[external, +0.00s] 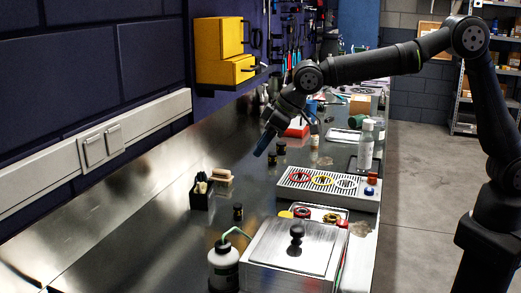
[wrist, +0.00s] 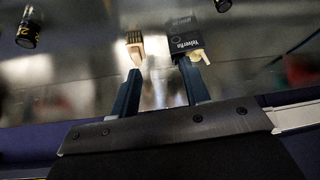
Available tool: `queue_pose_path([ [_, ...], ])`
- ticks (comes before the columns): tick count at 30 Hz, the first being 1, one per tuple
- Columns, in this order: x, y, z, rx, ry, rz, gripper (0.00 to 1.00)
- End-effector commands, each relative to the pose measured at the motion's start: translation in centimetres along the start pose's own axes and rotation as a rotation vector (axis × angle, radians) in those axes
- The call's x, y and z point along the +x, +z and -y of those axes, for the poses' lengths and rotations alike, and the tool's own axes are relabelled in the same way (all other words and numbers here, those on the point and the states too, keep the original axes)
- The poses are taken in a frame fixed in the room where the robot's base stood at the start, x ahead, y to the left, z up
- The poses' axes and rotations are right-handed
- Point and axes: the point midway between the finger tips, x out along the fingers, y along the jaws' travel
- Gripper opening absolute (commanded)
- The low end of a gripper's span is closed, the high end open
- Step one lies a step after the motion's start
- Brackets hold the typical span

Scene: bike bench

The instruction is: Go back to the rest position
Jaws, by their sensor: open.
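My gripper (external: 266,141) hangs above the metal bench (external: 150,220), over its back part, with its fingers pointing down and to the left. In the wrist view my gripper (wrist: 162,88) has its two blue fingers spread apart, with nothing between them. Past the fingertips there, a wooden brush (wrist: 137,45) and a black box (wrist: 190,42) with light-coloured pieces in it stand on the bench. In the external view the brush (external: 221,176) and the black box (external: 202,194) stand below and left of my gripper, apart from it.
A grey grated tray (external: 330,198) with coloured rings sits at the bench's right edge. A yellow cabinet (external: 220,50) hangs on the wall. The bench's left front is clear.

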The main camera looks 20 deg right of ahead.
Motion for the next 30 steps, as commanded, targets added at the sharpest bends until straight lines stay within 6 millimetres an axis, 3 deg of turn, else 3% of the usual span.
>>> queue_pose_path([
  [15, 3.8, -5.9, 3.1, -0.256, -0.074, -0.007, 0.42],
  [30, 6.8, -9.8, 6.1, -0.509, -0.153, -0.034, 0.42],
])
